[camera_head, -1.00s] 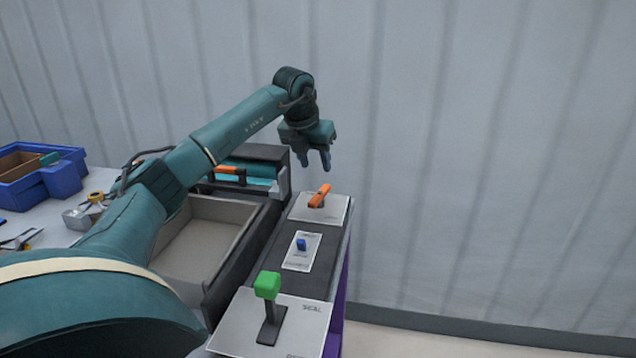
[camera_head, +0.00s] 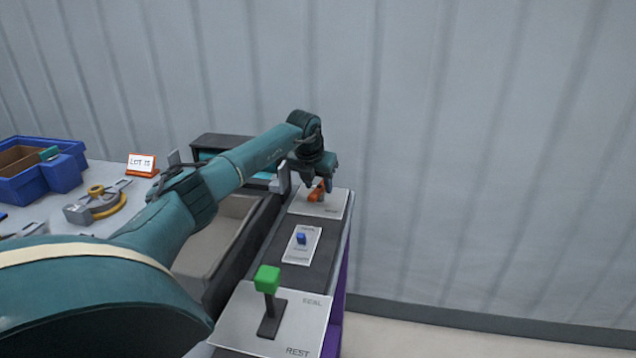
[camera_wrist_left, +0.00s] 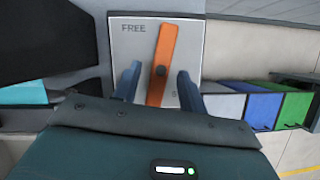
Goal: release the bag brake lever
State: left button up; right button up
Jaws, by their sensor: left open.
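The orange lever (camera_head: 315,194) sits on a light metal plate (camera_head: 334,206) at the far end of the dark panel. In the left wrist view the lever (camera_wrist_left: 164,52) is a long bar with a dark pivot near its middle, lying slightly tilted across the plate (camera_wrist_left: 128,53), which reads FREE at its upper left. My left gripper (camera_head: 318,185) is right above the lever. In the left wrist view my left gripper (camera_wrist_left: 158,82) is open, with one finger on each side of the lever and gaps showing. My right gripper is not in view.
Nearer on the panel are a small blue switch (camera_head: 301,238) and a green-knobbed lever (camera_head: 267,279) on a SEAL/REST plate. A beige tray (camera_head: 205,245) lies left, partly behind my arm. Blue bins (camera_head: 35,170) stand at far left. Right of the panel is open floor.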

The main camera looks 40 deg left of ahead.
pick_arm(q)
jog(key=shift+f, duration=0.15)
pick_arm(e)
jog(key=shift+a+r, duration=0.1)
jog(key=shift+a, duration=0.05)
pick_arm(q)
jog(key=shift+c, duration=0.2)
grip_shut()
jog(key=shift+r+n+p, duration=0.2)
jog(key=shift+n+p, duration=0.3)
jog(key=shift+p, duration=0.05)
jog(key=shift+w+n+y, duration=0.1)
jog(key=shift+n+y, duration=0.2)
jog(key=shift+y, duration=0.1)
jog(key=shift+f+n, duration=0.15)
jog(key=shift+n, duration=0.35)
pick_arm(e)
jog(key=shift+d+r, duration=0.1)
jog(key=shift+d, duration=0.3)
pick_arm(q)
jog(key=shift+o, duration=0.2)
grip_release()
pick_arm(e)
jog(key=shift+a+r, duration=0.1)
